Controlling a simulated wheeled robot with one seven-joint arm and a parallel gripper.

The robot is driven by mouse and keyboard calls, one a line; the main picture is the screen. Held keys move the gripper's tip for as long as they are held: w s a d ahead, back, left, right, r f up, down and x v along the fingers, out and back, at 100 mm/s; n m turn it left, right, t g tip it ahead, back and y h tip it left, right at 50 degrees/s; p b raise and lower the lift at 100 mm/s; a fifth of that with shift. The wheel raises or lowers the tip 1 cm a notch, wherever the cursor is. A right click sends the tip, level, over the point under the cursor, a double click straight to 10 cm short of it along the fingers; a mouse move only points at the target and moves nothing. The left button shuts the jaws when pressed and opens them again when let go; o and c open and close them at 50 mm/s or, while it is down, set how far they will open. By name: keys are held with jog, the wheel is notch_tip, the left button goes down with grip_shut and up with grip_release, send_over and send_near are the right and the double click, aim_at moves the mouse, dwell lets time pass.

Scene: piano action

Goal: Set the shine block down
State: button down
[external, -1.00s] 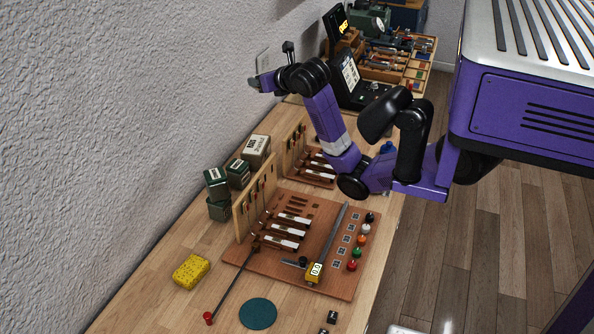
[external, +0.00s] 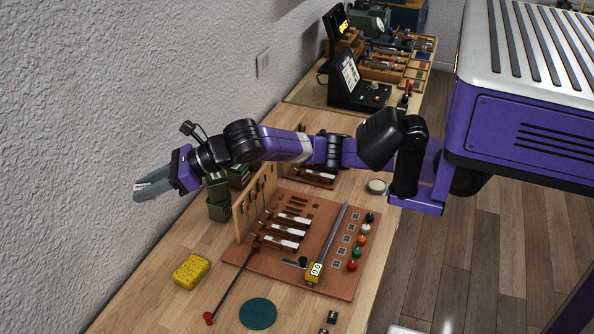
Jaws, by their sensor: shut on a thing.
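My gripper (external: 152,187), with long grey fingers, is held out at the left, well above the bench and close to the wall. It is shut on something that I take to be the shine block. The held thing cannot be made out between the fingers from this side. The fingers point left and slightly down. The wooden bench (external: 150,303) lies below, and the gripper and what it holds are clear of it.
A yellow speckled block (external: 191,271) and a dark green disc (external: 258,313) lie on the bench. Green boxes (external: 219,200) stand by the wall under my arm. A brown board (external: 290,265) carries key parts, a gauge and coloured knobs. A round tin (external: 376,186) sits at the right edge.

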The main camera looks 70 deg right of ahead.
jog(key=s+a+f+n+g+y, duration=0.2)
jog(key=s+a+f+n, duration=0.15)
jog(key=a+f, duration=0.65)
send_over(172, 308)
jog(key=shift+m, duration=0.45)
notch_tip(172, 308, down, 16)
jog(key=shift+f, duration=2.55)
jog(key=shift+f, duration=0.2)
jog(key=c, duration=1.1)
grip_release()
jog(key=shift+c, duration=0.2)
jog(key=shift+r, duration=0.15)
